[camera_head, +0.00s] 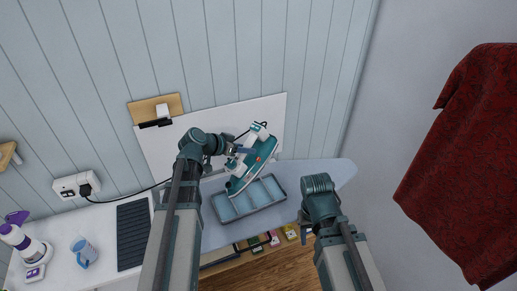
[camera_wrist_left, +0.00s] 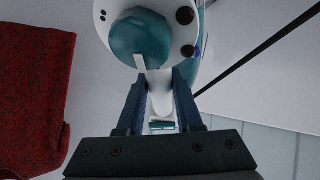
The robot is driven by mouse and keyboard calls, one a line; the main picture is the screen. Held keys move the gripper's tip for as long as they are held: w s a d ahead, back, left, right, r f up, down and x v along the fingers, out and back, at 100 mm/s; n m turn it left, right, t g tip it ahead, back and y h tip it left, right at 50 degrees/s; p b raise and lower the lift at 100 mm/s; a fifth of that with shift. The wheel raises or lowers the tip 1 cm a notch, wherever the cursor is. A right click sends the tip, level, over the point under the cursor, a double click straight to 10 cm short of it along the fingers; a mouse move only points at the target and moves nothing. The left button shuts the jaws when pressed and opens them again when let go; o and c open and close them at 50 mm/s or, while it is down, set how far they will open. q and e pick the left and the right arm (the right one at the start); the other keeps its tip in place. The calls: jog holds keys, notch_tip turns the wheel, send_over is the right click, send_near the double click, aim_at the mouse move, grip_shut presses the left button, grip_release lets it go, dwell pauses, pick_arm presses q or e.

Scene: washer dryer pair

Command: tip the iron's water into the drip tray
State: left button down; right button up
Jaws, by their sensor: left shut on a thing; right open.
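The teal and white iron (camera_head: 262,152) is tilted above the grey-rimmed drip tray (camera_head: 282,196), its pointed end low over the tray's left part. I cannot tell whether it touches the tray, and no flowing water shows. My left gripper (camera_head: 238,151) is shut on the iron's handle. In the left wrist view, the blue fingers of the gripper (camera_wrist_left: 160,90) close around the white handle, and the iron's round teal and white end (camera_wrist_left: 140,38) is near. The tray has light blue sections inside. My right gripper (camera_head: 305,230) is right of the tray, open and empty.
The pale ironing board (camera_head: 335,172) extends right of the tray. A blue mug (camera_head: 82,252), a purple-topped spray bottle (camera_head: 16,236) and a dark ribbed mat (camera_head: 132,235) are at left. A black cord (camera_head: 140,193) runs from the wall socket. A red cloth (camera_head: 465,165) hangs at right.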

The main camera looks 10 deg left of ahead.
pick_arm(q)
jog(key=shift+w+r+g+y+p, duration=0.1)
jog(key=shift+r+g+y+p, duration=0.75)
jog(key=shift+p, duration=1.15)
jog(key=shift+w+r+g+y+p, duration=0.1)
jog(key=shift+r+g+y+p, duration=0.3)
jog(key=shift+g+p, duration=1.25)
jog(key=shift+s+r+n+p, duration=0.1)
jog(key=shift+r+n+p, duration=0.15)
jog(key=shift+p, duration=0.6)
jog(key=shift+s+f+y, duration=0.1)
jog(key=shift+y, duration=0.15)
